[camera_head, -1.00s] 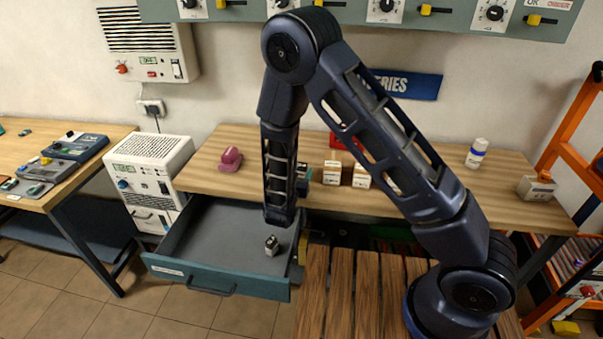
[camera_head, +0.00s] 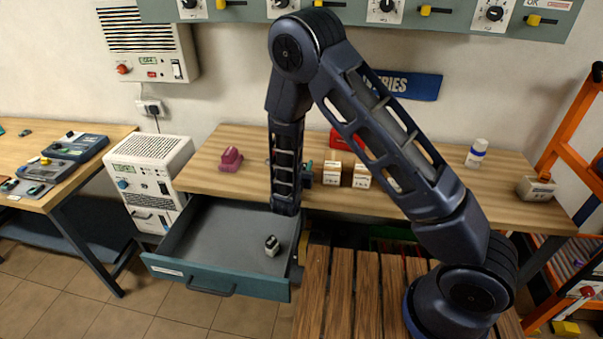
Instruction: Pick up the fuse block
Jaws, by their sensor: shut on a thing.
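A small dark block with a pale top and front (camera_head: 271,246) stands in the open drawer, near its right front part. It may be the fuse block, but it is too small to be sure. My forearm hangs down over the drawer's back right corner, behind the small block and apart from it. My gripper is hidden behind my own forearm, so neither its fingers nor anything in them shows.
The drawer (camera_head: 222,283) is pulled out below the wooden bench (camera_head: 420,221). The bench holds a pink object (camera_head: 231,158), two small cartons (camera_head: 332,173), a white bottle (camera_head: 477,153) and a grey box (camera_head: 536,188). An orange ladder (camera_head: 570,135) stands at right.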

